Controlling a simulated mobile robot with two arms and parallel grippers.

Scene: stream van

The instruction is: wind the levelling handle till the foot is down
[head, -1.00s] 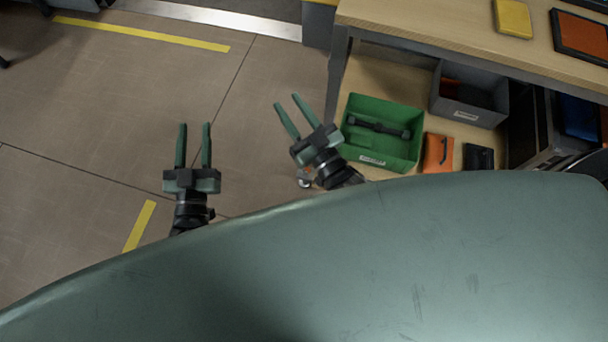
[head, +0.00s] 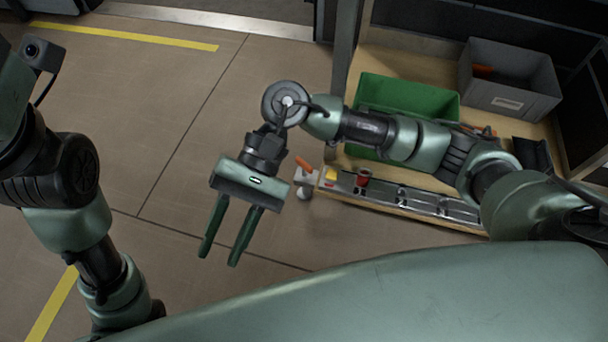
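A small orange grip (head: 303,163) stands at the left front corner of the low wooden shelf; it looks like the levelling handle. Beside it is a pale block (head: 306,177), with a rounded grey part (head: 304,193) below it that may be the foot. I cannot tell its height above the floor. My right gripper (head: 219,260) is open and empty, left of and apart from the orange grip, with its fingers toward the bottom of the picture. My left arm (head: 70,220) shows at the left edge, but its gripper fingers are out of view.
A metal rail (head: 425,202) with a yellow block (head: 330,175) and a red knob (head: 363,179) runs along the shelf front. A green bin (head: 405,95) and a grey bin (head: 511,82) stand on the shelf. A post (head: 345,65) rises behind. The tiled floor (head: 175,120) at left is clear.

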